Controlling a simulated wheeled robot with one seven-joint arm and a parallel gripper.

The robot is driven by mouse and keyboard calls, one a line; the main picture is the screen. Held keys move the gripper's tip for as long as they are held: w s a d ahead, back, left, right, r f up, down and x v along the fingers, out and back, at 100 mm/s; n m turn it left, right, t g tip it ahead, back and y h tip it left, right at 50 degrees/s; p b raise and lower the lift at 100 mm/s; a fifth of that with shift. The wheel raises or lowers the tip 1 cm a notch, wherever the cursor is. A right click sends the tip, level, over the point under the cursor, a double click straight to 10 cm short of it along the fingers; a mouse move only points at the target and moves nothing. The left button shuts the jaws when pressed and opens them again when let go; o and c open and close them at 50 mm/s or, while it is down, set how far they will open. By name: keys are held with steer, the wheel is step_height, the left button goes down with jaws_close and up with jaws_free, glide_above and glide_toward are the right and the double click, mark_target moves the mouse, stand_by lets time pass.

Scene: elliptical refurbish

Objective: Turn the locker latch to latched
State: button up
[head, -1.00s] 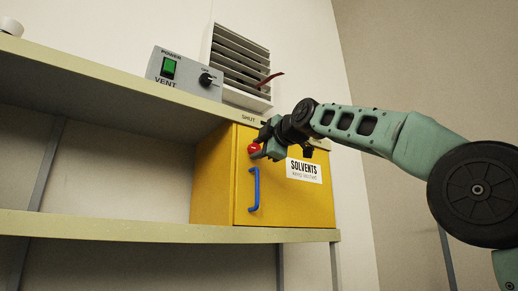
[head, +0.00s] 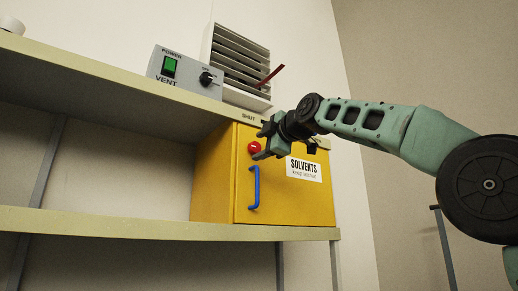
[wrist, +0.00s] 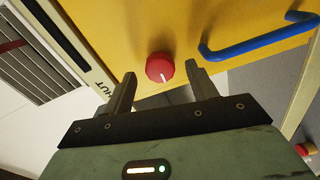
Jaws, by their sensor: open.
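The yellow locker (head: 285,208) stands on the lower shelf with its door closed and a "SOLVENTS" label on it. The red round latch knob (head: 254,148) is near the top left of its door, above the blue handle (head: 254,187). In the wrist view the latch knob (wrist: 159,67) carries a short pale mark on its face. My gripper (head: 262,143) is open, its fingers pointing at the door close to the knob. In the wrist view my gripper (wrist: 157,84) has a fingertip on either side of the knob, apart from it. The blue handle (wrist: 255,40) shows at upper right.
The upper shelf edge (head: 110,82), marked "SHUT", runs just above the locker. A grey vent box (head: 186,76) with a green switch and black knob sits on it, beside a louvred vent (head: 240,60) with a red streamer (head: 271,76). The lower shelf left of the locker is clear.

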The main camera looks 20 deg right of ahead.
steer(key=b+v, duration=0.7)
steer(key=v, duration=0.9)
steer(key=w+a+f+m+g+p, duration=0.1)
steer(key=w+a+f+m+g, duration=0.2)
steer(key=f, duration=0.5)
steer(key=w+a+f+m+g+p, duration=0.1)
steer(key=w+a+f+g, duration=0.15)
steer(key=a+f, duration=0.5)
steer(key=s+a+f+m+g+p, duration=0.1)
steer(key=a+f+g, duration=0.15)
steer(key=f, duration=0.65)
steer(key=s+a+f+m+g, duration=0.1)
steer(key=s+a+f+m, duration=0.15)
steer(key=f, duration=0.65)
steer(key=s+a+f+m+g+h+p, duration=0.1)
steer(key=s+f+g, duration=0.2)
steer(key=s+f, duration=0.55)
steer(key=s+a+f+m+g+h+p, duration=0.15)
steer(key=s+f, duration=0.35)
steer(key=f, duration=0.7)
steer(key=s+d+f+m+g+h, duration=0.2)
steer(key=s+d+f, duration=0.4)
steer(key=s+f, duration=0.5)
steer(key=s+g, duration=0.1)
steer(key=s, duration=0.2)
steer(key=shift+g+p, duration=0.35)
steer(key=shift+p, duration=0.05)
